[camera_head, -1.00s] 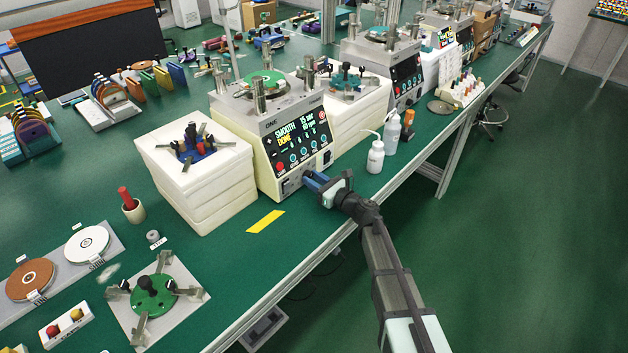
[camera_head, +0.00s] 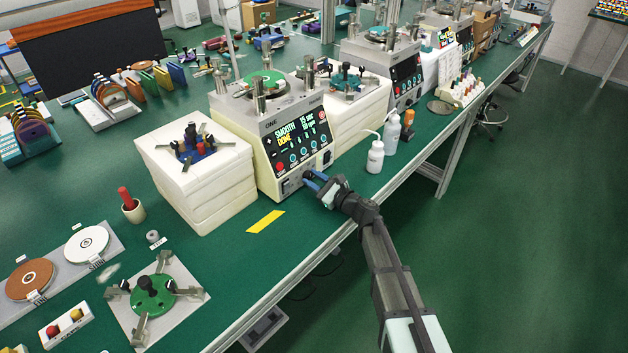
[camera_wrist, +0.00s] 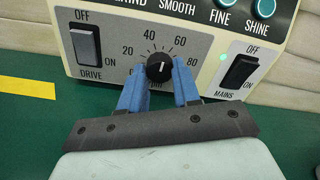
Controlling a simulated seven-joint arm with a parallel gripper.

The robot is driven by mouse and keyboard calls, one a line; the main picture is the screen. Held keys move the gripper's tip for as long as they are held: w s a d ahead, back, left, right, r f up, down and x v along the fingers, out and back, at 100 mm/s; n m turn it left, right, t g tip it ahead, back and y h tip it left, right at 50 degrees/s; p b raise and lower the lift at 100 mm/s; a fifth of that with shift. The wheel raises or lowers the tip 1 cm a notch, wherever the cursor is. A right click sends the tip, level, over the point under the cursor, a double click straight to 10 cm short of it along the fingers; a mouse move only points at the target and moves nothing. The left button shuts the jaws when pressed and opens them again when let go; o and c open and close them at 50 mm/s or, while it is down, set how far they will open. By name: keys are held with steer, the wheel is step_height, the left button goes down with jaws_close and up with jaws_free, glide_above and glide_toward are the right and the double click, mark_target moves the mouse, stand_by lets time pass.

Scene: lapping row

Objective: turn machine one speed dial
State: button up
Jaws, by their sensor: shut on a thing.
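Machine one (camera_head: 286,140), a cream and grey unit labelled ONE, stands on the green bench with a lit display. Its speed dial (camera_wrist: 160,67) is a black knob with a white pointer line, on a grey plate marked 20, 40, 60, 80. The pointer stands nearly straight up, between 40 and 60. My gripper (camera_wrist: 160,88) has its blue fingers on either side of the knob, shut on it. In the head view my gripper (camera_head: 312,183) reaches the lower front of the machine and hides the dial.
A DRIVE switch (camera_wrist: 86,46) is left of the dial and a MAINS switch (camera_wrist: 239,71) with a green light is right. White bottles (camera_head: 375,156) stand right of the machine. A yellow strip (camera_head: 265,222) lies on the bench in front.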

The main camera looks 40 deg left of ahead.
steer(key=shift+n, duration=1.7)
steer(key=o, duration=1.1)
steer(key=shift+c, duration=0.2)
steer(key=d, duration=1.3)
steer(key=shift+d, duration=0.4)
